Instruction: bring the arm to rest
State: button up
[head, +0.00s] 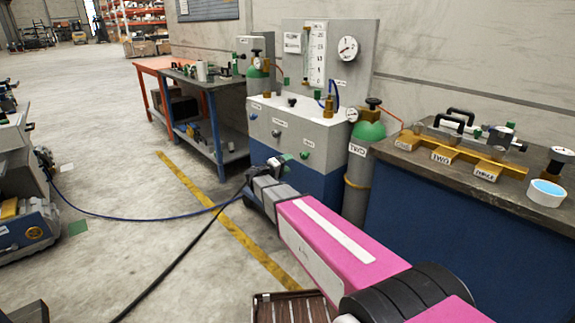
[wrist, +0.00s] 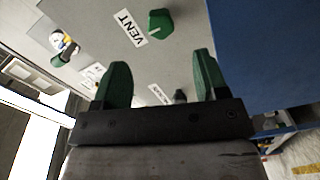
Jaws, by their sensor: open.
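My arm (head: 335,245), pink with grey and black joints, reaches from the lower right of the head view towards the grey and blue gas panel (head: 325,133). My gripper (head: 281,161) is at its far end, in front of the panel's lower left part. In the wrist view my gripper (wrist: 160,60) shows two green fingers spread apart, with nothing held between them. Beyond the fingers are the panel's grey face, a VENT label (wrist: 130,27) and a green knob (wrist: 160,24). The knob appears apart from the fingers; the exact gap cannot be told.
A green-topped gas cylinder (head: 366,150) stands right of the panel. Cables (head: 150,218) cross the floor at left. Open floor (head: 110,130) lies beyond, with a yellow line (head: 215,205).

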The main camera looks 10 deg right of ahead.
jog(key=s+d+f+m+g+y, duration=0.1)
jog(key=s+d+f+g+y, duration=0.25)
jog(key=s+d+f, duration=0.35)
jog(key=s+d+f+m+g+y, duration=0.1)
jog(key=s+d+f+g+y, duration=0.2)
jog(key=s, duration=0.6)
jog(key=s+a+f+m+g+y, duration=0.1)
jog(key=s+f+m+g+y, duration=0.1)
jog(key=s+y, duration=0.6)
jog(key=s+f+g, duration=0.1)
jog(key=s+g, duration=0.1)
jog(key=s, duration=0.4)
jog(key=shift+s+f, duration=0.2)
jog(key=shift+a, duration=0.1)
